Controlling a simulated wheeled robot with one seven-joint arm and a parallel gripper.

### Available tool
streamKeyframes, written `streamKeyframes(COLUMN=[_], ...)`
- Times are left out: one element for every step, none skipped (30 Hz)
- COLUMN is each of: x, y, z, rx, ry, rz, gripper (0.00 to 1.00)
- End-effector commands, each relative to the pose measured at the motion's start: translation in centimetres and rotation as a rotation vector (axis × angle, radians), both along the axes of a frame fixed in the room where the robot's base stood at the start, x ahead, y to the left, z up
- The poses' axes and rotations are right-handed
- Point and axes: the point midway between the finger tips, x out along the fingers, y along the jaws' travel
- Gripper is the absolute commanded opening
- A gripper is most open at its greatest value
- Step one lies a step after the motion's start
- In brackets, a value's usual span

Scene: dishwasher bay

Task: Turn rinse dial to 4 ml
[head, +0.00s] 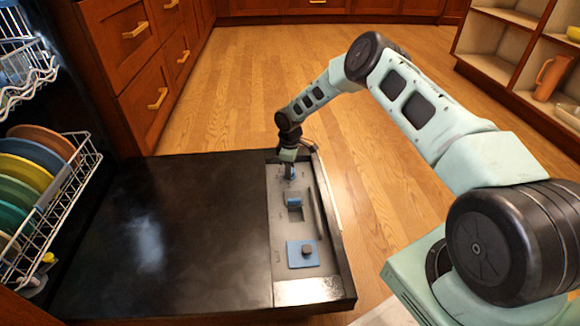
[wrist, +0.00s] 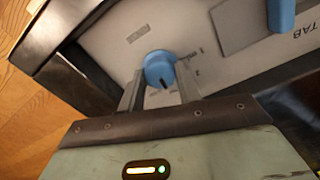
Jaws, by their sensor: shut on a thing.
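The rinse dial (wrist: 160,66) is a round blue knob on the grey panel in the wrist view. In the head view my gripper (head: 289,172) reaches down to the far end of the grey panel (head: 279,225) and mostly hides the dial.
The black dishwasher door (head: 150,240) lies open and flat. A blue latch (head: 293,199) and a blue square with a dark knob (head: 301,254) are nearer on the panel. A dish rack (head: 93,160) with several plates is at left. Wooden floor (head: 240,80) is clear beyond.

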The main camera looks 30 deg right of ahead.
Motion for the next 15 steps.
streamKeyframes(x=[0.07,0.08,0.08,0.07,0.07,0.07,0.09,0.10,0.11,0.10,0.09,0.08,0.07,0.07,0.08], y=[0.02,0.08,0.03,0.03,0.05,0.06,0.08,0.02,0.05,0.05,0.06,0.05,0.03,0.02,0.08], z=[0.34,0.37,0.38,0.39,0.39,0.39,0.39,0.38,0.37,0.35,0.33,0.31,0.28,0.26,0.25], rx=[-0.003,-0.001,-0.002,-0.002,-0.002,-0.002,-0.001,-0.001,-0.001,-0.001,-0.001,-0.001,-0.001,-0.001,0.000], ry=[-0.002,-0.002,-0.002,-0.002,-0.002,-0.002,-0.003,-0.003,-0.003,-0.003,-0.002,-0.002,-0.002,-0.003,-0.003], rz=[-0.029,-0.050,-0.081,-0.104,-0.128,-0.160,-0.186,-0.210,-0.244,-0.266,-0.291,-0.321,-0.344,-0.365,-0.393], gripper=[0.11,0.11,0.11,0.11,0.11,0.11,0.11,0.11,0.11,0.11,0.11,0.11,0.11,0.11,0.11])
